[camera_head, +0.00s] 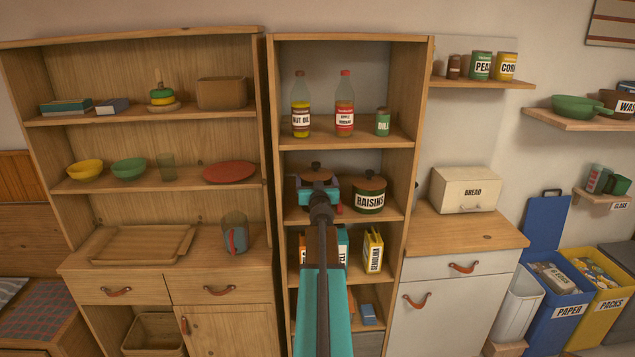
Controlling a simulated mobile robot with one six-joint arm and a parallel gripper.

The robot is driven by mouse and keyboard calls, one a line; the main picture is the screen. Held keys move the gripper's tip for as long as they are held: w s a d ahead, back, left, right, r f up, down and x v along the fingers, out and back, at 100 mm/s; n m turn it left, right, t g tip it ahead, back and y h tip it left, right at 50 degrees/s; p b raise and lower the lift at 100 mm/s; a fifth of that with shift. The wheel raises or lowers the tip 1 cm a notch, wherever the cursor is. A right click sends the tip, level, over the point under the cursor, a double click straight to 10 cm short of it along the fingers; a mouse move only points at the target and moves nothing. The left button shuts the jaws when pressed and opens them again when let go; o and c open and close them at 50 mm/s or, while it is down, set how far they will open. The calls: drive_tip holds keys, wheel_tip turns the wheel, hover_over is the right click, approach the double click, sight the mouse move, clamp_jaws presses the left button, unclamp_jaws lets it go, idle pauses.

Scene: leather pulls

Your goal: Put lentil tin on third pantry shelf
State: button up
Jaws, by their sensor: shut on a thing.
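My gripper (319,193) reaches up from the bottom of the view into the narrow pantry cupboard (272,120). It is shut on a round tin with a brown knobbed lid (316,173), at the level of the second shelf from the top. The gripper and arm hide the tin's body and label, so I cannot read whether it says lentils. I also cannot tell whether its base touches the shelf. The raisins tin (369,194), with a similar lid, stands just right of the gripper on the pantry shelf (391,214).
Two bottles (300,105) and a dill tin (383,122) stand on the shelf above. A yellow semolina box (373,251) and other packets, partly hidden by my arm, stand on the shelf below. Upright side panels bound the pantry. A bread bin (464,189) is at right.

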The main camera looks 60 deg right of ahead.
idle(0.4)
drive_tip(key=o, duration=2)
drive_tip(key=shift+a+r, duration=0.1)
drive_tip(key=v, duration=1.2)
drive_tip(key=shift+p, duration=0.35)
drive_tip(key=shift+s, duration=0.15)
